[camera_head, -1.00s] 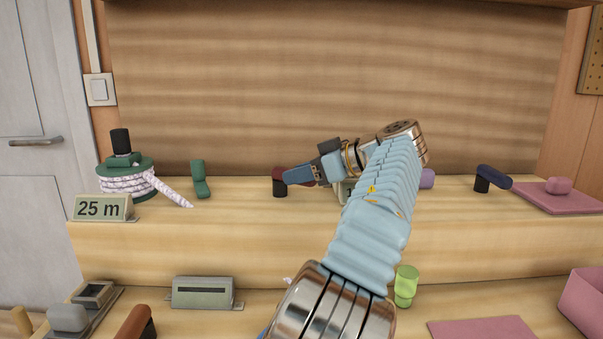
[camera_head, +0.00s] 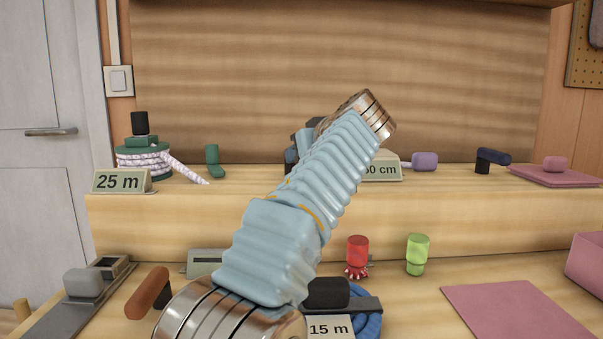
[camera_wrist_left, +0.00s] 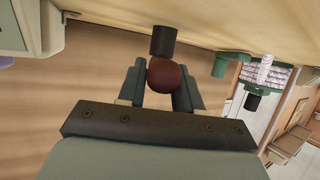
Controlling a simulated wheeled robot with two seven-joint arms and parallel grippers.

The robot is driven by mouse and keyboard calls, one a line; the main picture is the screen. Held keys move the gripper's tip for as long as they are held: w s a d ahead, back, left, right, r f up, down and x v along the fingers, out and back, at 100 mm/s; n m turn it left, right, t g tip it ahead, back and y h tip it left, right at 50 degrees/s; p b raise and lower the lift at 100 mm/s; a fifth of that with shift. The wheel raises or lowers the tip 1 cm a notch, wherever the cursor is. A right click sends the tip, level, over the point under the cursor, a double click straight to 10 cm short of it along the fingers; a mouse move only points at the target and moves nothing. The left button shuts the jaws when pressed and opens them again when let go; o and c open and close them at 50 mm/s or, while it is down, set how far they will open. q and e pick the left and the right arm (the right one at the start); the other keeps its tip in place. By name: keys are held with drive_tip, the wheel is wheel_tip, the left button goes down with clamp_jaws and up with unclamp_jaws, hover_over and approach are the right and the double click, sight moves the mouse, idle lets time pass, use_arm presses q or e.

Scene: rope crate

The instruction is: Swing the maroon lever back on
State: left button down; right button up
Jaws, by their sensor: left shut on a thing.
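In the left wrist view the rounded maroon end of the lever (camera_wrist_left: 165,75) lies between the two fingers of my left gripper (camera_wrist_left: 160,70), which is shut on it. The lever's dark post (camera_wrist_left: 163,41) is just beyond, reaching to the wooden surface. The maroon lever points towards the wrist camera. In the head view my left arm crosses the middle and hides the lever and most of the left gripper (camera_head: 293,153), so its angle on the shelf is not visible there. My right gripper is not in view.
On the raised shelf stand a rope spool (camera_head: 143,158), a green lever (camera_head: 212,160), a purple one (camera_head: 424,161) and a navy one (camera_head: 491,158).

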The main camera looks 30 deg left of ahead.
use_arm(q)
drive_tip(key=shift+s+a+f+m+t+h+b, duration=0.2)
drive_tip(key=shift+m+t+h+b, duration=0.1)
drive_tip(key=shift+m+t+b, duration=0.15)
drive_tip(key=shift+s+a+f+m+t+h+b, duration=0.1)
drive_tip(key=shift+s+m+t+h+b, duration=0.1)
drive_tip(key=shift+m+t+h+b, duration=0.25)
drive_tip(key=shift+s+a+r+m+t+h+b, duration=0.2)
drive_tip(key=shift+m+t+h+b, duration=0.25)
drive_tip(key=shift+m+t+b, duration=0.2)
drive_tip(key=shift+s+a+r+m+t+h+b, duration=0.1)
drive_tip(key=shift+s+a+m+t+h+b, duration=0.15)
drive_tip(key=shift+m+h, duration=0.2)
drive_tip(key=shift+a+m+t+h+b, duration=0.1)
drive_tip(key=shift+m+t+h+b, duration=0.15)
drive_tip(key=shift+m+h, duration=0.2)
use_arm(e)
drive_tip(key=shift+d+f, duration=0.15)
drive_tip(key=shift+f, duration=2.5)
use_arm(q)
drive_tip(key=c, duration=0.8)
unclamp_jaws()
drive_tip(key=shift+c, duration=0.2)
